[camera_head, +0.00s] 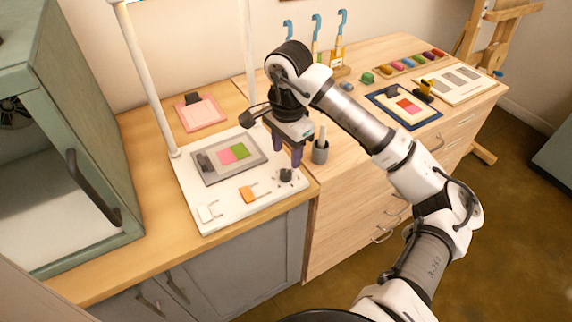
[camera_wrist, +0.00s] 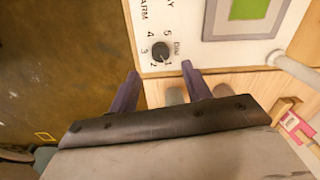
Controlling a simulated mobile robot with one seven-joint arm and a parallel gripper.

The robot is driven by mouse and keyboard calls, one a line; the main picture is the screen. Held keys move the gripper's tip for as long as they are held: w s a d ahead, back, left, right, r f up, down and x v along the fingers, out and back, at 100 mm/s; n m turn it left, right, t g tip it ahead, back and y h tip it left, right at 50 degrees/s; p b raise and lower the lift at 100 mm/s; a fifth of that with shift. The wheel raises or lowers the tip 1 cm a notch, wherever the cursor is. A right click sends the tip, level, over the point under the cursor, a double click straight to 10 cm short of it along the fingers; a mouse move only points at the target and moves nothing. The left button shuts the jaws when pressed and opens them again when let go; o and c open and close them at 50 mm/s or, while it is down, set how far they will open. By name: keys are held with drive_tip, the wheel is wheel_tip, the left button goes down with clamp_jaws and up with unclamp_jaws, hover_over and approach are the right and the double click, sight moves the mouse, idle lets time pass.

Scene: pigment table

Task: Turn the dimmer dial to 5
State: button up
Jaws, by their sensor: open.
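The dimmer dial (camera_wrist: 160,51) is a small dark round knob at the corner of a white panel (camera_wrist: 190,25), ringed by the numbers 1 to 5. Its pointer seems to face the 1, but the mark is small. In the head view the dial (camera_head: 286,175) sits at the panel's front right corner. My gripper (camera_head: 287,165) points down just above and behind the dial there. In the wrist view my gripper (camera_wrist: 159,70) is open and empty, its two purple fingers spread to either side just below the dial, not closed on it.
The panel also carries an orange switch (camera_head: 247,195), a white switch (camera_head: 208,212) and a grey frame (camera_head: 213,172) with colour squares. A grey cup (camera_head: 320,153) with tools stands close right of my gripper. A green cabinet (camera_head: 70,120) stands left.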

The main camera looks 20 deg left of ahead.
sight(286, 172)
drive_tip(key=shift+a+f+p, duration=0.1)
drive_tip(key=shift+f+p, duration=0.65)
drive_tip(key=shift+f, duration=2.6)
drive_tip(key=c, duration=1)
drive_tip(key=shift+f+b, duration=0.1)
drive_tip(key=shift+b, duration=0.4)
